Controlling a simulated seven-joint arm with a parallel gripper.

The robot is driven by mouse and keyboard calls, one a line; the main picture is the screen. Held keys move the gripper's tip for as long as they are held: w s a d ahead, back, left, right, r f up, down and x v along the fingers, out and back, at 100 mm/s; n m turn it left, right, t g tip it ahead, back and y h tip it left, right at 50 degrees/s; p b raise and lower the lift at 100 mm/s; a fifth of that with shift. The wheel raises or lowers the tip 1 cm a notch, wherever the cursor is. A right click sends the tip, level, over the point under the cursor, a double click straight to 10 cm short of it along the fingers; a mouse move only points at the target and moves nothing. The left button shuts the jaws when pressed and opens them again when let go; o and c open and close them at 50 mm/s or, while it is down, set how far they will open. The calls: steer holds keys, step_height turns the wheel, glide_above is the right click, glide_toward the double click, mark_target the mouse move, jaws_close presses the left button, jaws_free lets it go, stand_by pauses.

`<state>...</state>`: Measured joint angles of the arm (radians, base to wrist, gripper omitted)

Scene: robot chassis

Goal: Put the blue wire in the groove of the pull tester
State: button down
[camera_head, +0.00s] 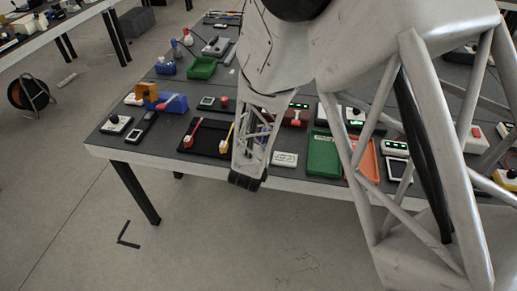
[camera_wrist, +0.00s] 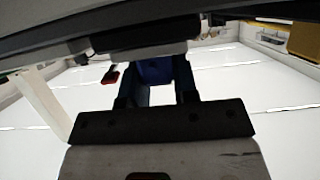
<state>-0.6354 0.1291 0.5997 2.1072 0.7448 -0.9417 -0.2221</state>
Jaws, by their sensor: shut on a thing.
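In the wrist view my gripper (camera_wrist: 157,85) is shut on a blue thing (camera_wrist: 155,72), which looks like the blue wire; only a short blue part shows between the dark fingers. The wire does not show in the head view. I cannot tell for sure which device is the pull tester. A blue base with an orange block (camera_head: 148,92) and a red lever stands at the left; a dark red device (camera_head: 293,115) with a green display stands right of my arm.
The black tray (camera_head: 208,150) holds a red wire (camera_head: 191,134) and a yellow wire (camera_head: 229,134). A green tray (camera_head: 323,155) and an orange tray (camera_head: 362,160) lie to the right. Small devices crowd the table (camera_head: 170,152). My arm hides part of it.

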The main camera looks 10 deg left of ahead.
stand_by(0.3)
steer(key=c, duration=0.9)
jaws_free()
steer(key=shift+f, duration=0.1)
steer(key=shift+v, duration=6.05)
steer(key=shift+w+r, duration=0.1)
steer(key=shift+r, duration=0.15)
